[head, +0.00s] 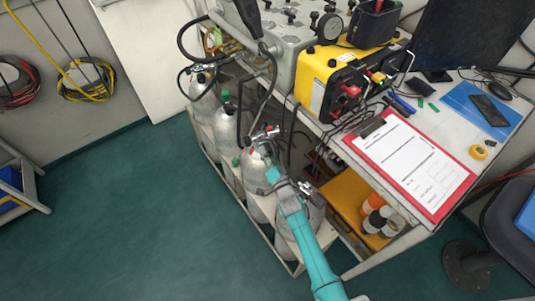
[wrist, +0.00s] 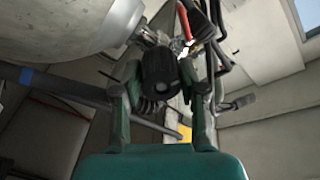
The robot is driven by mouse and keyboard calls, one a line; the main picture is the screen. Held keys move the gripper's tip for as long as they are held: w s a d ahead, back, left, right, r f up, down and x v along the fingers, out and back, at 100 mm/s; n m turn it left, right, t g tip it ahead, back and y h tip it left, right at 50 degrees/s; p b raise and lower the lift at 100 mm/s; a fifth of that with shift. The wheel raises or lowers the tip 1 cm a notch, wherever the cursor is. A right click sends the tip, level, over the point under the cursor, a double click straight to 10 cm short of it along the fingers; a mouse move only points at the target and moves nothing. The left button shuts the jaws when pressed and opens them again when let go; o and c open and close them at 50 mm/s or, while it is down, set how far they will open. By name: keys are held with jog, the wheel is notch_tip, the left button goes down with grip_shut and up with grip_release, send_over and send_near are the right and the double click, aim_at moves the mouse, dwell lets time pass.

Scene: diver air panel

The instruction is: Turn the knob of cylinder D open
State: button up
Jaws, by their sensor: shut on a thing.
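A black knob (wrist: 161,72) sits between the two dark green fingers of my gripper (wrist: 162,84) in the wrist view, and the fingers are shut on it. The silver valve body shows just behind the knob. A large grey cylinder (wrist: 60,25) fills the upper left of that view. In the head view my gripper (head: 268,143) is at the valve on top of a silver cylinder (head: 254,172) in the rack; the knob is hidden there by the gripper. No letter on the cylinder is readable.
Other silver cylinders (head: 226,128) stand in the same rack, some with green tops. Black hoses run down close to my gripper. To the right is a bench with a yellow case (head: 325,75) and a red clipboard (head: 412,165).

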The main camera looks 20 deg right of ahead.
jog(key=shift+f, duration=0.1)
jog(key=o, duration=1.1)
jog(key=shift+o, duration=0.2)
